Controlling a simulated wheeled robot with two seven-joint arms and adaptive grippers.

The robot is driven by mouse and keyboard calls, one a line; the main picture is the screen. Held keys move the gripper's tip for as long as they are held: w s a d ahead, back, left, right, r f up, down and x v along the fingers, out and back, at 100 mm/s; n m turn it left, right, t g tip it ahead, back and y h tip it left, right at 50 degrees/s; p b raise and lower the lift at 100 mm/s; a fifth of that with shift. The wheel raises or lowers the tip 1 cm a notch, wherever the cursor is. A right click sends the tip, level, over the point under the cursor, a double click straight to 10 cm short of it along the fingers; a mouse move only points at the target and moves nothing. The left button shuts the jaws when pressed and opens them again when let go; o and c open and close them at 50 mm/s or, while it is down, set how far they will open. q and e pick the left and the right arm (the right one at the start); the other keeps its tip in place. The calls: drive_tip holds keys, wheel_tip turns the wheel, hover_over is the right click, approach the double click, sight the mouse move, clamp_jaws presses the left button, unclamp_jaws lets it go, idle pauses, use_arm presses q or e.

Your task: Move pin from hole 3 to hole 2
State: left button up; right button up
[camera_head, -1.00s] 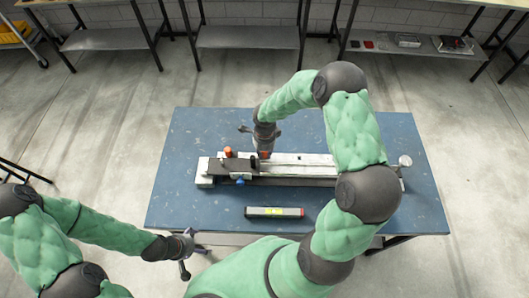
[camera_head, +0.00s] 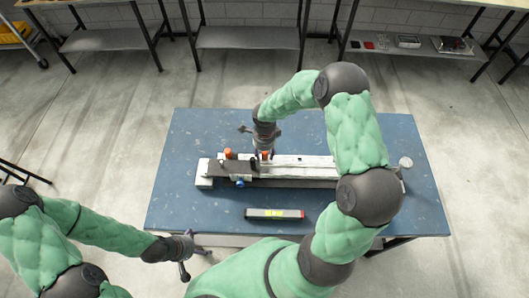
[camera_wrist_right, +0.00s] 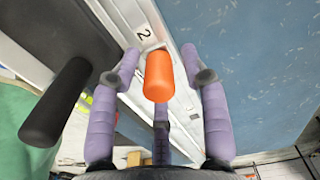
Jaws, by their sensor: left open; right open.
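A long metal fixture (camera_head: 310,163) lies across the blue table in the head view. An orange pin (camera_head: 228,153) stands at its left end. A second orange pin (camera_wrist_right: 158,77) is in the right wrist view, beside a label marked "2" (camera_wrist_right: 144,33); it also shows small under my right gripper (camera_head: 264,153) in the head view. My right gripper's purple fingers (camera_wrist_right: 165,95) are spread around this pin, with gaps at both sides. The pin's lower end and its hole are hidden. My left gripper (camera_head: 187,258) is open and empty off the table's front left edge.
A black handle (camera_wrist_right: 55,102) stands beside the fingers in the right wrist view. A blue knob (camera_head: 239,182) is on the fixture's front side. A level (camera_head: 274,213) lies in front of the fixture. The blue table (camera_head: 180,215) is mostly clear around it.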

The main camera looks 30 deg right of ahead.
wheel_tip(320, 180, up, 12)
drive_tip(key=shift+f, duration=0.25)
idle(0.3)
idle(0.3)
